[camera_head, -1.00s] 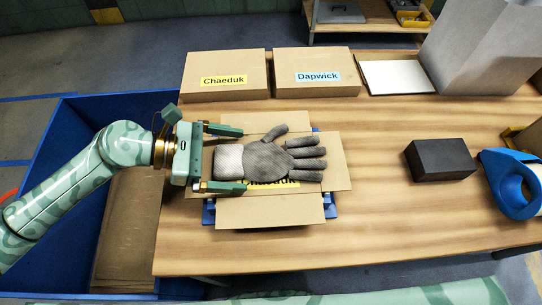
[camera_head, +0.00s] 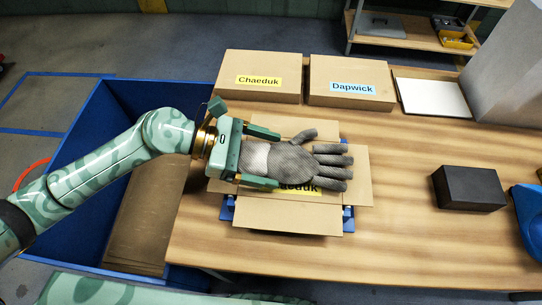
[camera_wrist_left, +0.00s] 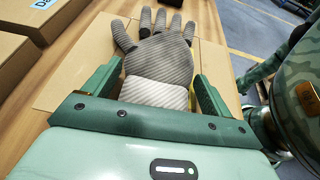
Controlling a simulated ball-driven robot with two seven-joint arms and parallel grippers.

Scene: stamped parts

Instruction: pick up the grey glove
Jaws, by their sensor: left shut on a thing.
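The grey glove (camera_head: 305,162) lies palm-flat with its fingers pointing right, its pale cuff toward my left gripper. It rests over an open-flapped cardboard box (camera_head: 285,216), partly covering the box's yellow label. My left gripper (camera_head: 279,159) has come in from the left, with one finger on each side of the cuff, and is shut on the glove. The left wrist view also shows the glove (camera_wrist_left: 160,58) between the green fingers, its fingers pointing away. Whether the glove is clear of the box cannot be told. My right gripper is not in view.
A blue fixture (camera_head: 348,219) shows under the box. A black block (camera_head: 468,188) and a blue tape dispenser (camera_head: 527,215) are at right. A blue bin (camera_head: 95,150) stands left of the table.

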